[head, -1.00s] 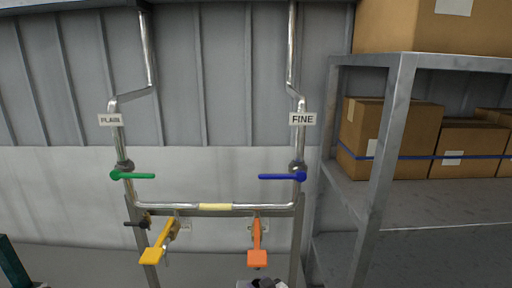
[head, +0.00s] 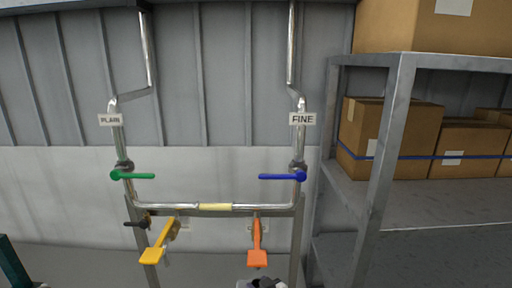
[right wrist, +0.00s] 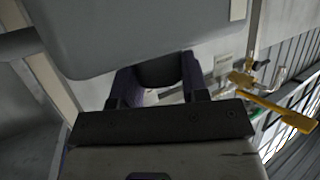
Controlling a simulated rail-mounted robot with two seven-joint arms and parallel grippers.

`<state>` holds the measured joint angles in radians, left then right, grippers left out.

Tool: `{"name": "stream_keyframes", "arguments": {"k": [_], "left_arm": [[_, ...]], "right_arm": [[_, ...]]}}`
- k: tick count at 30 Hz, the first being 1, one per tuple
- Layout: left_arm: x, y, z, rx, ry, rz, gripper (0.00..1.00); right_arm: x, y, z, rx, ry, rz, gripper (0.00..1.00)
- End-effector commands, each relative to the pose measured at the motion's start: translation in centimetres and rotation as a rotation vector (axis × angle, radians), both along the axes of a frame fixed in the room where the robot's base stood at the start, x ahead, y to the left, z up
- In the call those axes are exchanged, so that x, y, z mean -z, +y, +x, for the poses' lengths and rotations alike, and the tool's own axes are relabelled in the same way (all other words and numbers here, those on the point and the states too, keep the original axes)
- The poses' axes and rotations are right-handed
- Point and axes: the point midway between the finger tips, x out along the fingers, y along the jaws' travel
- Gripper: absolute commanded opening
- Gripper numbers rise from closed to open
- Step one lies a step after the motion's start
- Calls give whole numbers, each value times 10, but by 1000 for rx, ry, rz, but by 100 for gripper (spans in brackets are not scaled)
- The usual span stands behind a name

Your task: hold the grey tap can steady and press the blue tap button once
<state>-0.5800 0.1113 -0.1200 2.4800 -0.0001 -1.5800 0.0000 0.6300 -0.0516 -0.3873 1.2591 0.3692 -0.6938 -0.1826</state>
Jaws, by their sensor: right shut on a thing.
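In the right wrist view, my right gripper (right wrist: 158,78) has its two dark fingers closed on a dark rounded thing (right wrist: 157,70). A large smooth grey body (right wrist: 140,35) with a rounded edge fills the top of that view, right beyond the fingers. I cannot tell whether the held part belongs to it, or whether it is the grey tap can. No blue tap button can be made out in either view. My left gripper is not in view.
A pipe frame carries a green lever (head: 133,175), a blue lever (head: 282,176), a yellow handle (head: 157,248) and an orange handle (head: 257,250). Labels read PLAIN (head: 110,120) and FINE (head: 302,119). A metal shelf (head: 385,170) with cardboard boxes (head: 397,135) stands at right.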

Motion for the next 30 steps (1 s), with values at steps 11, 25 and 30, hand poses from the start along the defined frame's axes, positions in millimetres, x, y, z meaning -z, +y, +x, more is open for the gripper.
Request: {"name": "stream_keyframes", "arguments": {"k": [11,25,30], "left_arm": [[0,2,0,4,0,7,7],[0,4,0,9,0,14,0],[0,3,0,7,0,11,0]], "right_arm": [[0,0,0,0,0,0,0],[0,0,0,0,0,0,0],[0,0,0,0,0,0,0]]}}
